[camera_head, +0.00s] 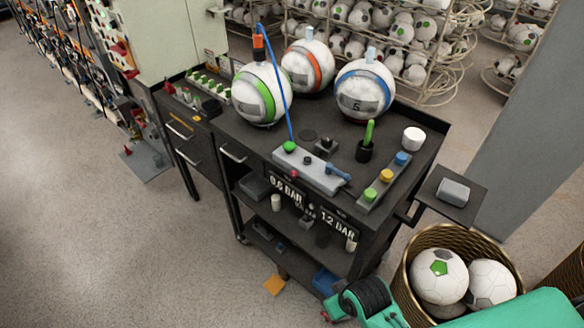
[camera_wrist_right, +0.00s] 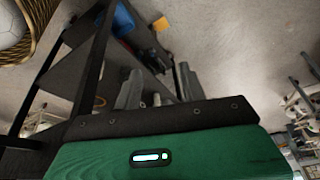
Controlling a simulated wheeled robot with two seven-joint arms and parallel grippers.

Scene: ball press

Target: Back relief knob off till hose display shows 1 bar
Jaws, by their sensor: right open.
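A grey control block (camera_head: 308,171) sits on the dark cart top. It carries a green knob (camera_head: 289,147), a small red knob (camera_head: 294,173) and a blue lever (camera_head: 337,173); I cannot tell which is the relief knob. A blue hose (camera_head: 289,100) runs from the orange fitting on the green-striped ball (camera_head: 259,94) to the block's green end. The cart front bears a "0.6 BAR" sign (camera_head: 286,188) and a "1.2 BAR" sign (camera_head: 338,226). My right gripper (camera_wrist_right: 158,88) is open and empty, low beside the cart, away from the block. My left gripper is out of view.
An orange-striped ball (camera_head: 308,66) and a blue-striped ball (camera_head: 364,91) stand behind. A ball basket (camera_head: 402,282) stands near my right arm.

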